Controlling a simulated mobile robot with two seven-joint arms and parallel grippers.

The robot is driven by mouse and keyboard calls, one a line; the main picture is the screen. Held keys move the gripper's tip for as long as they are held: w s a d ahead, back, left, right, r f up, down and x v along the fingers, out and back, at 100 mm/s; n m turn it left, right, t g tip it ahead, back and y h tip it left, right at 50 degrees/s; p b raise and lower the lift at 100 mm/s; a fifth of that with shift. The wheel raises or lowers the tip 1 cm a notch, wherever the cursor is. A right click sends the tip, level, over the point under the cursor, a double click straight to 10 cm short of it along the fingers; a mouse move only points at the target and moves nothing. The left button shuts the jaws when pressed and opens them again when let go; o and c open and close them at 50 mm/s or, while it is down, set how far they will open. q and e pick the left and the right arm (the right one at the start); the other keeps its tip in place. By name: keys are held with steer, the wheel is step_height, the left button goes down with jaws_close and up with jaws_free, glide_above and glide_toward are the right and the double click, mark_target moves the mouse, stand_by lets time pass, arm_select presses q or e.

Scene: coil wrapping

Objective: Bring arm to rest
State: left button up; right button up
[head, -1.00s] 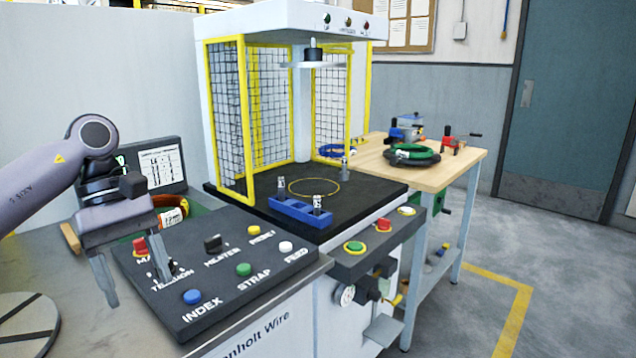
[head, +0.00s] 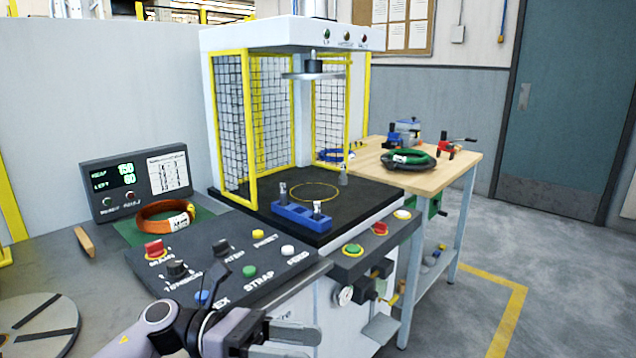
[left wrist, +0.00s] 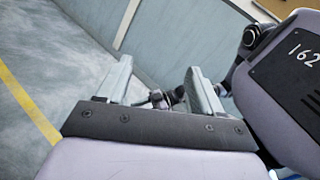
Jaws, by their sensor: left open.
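My left arm comes in along the bottom of the head view. Its left gripper (head: 298,340) is low in front of the control panel (head: 150,268), with nothing between its fingers. The left wrist view shows the two fingers of this gripper (left wrist: 155,90) spread apart and empty, with floor and wall behind them. The arm covers part of the panel's front edge and partly hides the blue button (head: 203,297). My right gripper is not in view.
A caged wrapping machine (head: 330,183) stands behind the panel, with a blue holder (head: 300,216) on its bed. An orange coil (head: 165,215) lies on a green mat beside the display box (head: 140,182). A wooden table (head: 455,165) with a green coil (head: 408,159) is at right. Floor at right is clear.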

arm_select(q)
steer(key=w+a+f+m+t+y+p, duration=0.15)
steer(key=a+f+m+t+y, duration=0.3)
steer(key=m+t, duration=0.95)
steer(key=s+a+f+m+t+y+p, duration=0.15)
steer(key=a+f+m+t+y, duration=0.45)
steer(key=m, duration=1.6)
steer(key=s+a+f+n+g+y+p, duration=0.1)
steer(key=s+a+f+n+g+y, duration=0.1)
steer(key=s+f+n, duration=0.4)
steer(key=s+a+f+n+g+y+p, duration=0.1)
steer(key=s+a+f+n+g+y, duration=0.2)
steer(key=s+f+n, duration=0.4)
steer(key=shift+s+a+f+n+g, duration=0.3)
steer(key=shift+s+a+f+g, duration=0.25)
steer(key=shift+a+f, duration=0.3)
